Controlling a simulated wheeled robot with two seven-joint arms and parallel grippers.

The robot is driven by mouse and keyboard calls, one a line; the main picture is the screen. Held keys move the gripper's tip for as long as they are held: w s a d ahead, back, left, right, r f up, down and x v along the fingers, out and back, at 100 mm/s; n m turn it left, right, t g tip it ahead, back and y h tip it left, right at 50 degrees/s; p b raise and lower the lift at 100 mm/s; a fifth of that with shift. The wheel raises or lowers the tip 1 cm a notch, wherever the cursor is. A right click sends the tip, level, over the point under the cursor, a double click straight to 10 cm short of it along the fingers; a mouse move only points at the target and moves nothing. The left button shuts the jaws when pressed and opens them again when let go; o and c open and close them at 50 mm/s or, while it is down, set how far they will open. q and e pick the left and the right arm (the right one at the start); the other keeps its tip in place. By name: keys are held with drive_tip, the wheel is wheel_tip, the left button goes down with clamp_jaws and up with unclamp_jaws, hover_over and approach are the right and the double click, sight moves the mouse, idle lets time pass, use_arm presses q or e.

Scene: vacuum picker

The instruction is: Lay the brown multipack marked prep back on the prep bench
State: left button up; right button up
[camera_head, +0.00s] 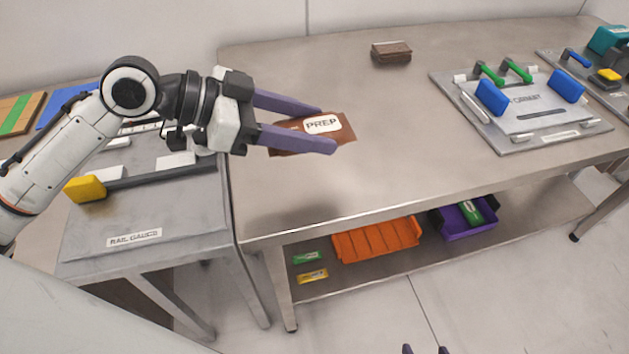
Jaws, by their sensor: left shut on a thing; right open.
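The brown multipack (346,129) bears a white label reading PREP. My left gripper (328,128) is shut on it, with one purple finger on each side. The pack is over the left part of a grey metal bench (400,160); a shadow falls on the bench top below and left of it, and it appears to be held above the surface. My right gripper (426,350) shows only as two purple fingertips at the bottom edge, apart and with nothing seen between them.
Another brown pack (391,53) lies at the back of the bench. A fixture plate (480,133) with blue and green handles stands at the right. The rail gauge table (90,245) adjoins at the left. An orange bin (377,240) and purple bin (455,225) sit on the lower shelf. The bench's middle is clear.

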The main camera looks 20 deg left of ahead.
sight(316, 176)
use_arm(q)
drive_tip(key=shift+w+d, duration=0.35)
drive_tip(key=shift+w, duration=0.4)
drive_tip(key=shift+d+f+b, duration=0.1)
drive_tip(key=shift+f+b, duration=0.25)
drive_tip(key=shift+b, duration=0.05)
wheel_tip(316, 176, down, 9)
drive_tip(key=shift+b, duration=0.6)
drive_tip(key=shift+f, duration=0.1)
drive_tip(key=o, duration=1.2)
drive_tip(key=shift+f, duration=0.1)
drive_tip(key=shift+c, duration=0.2)
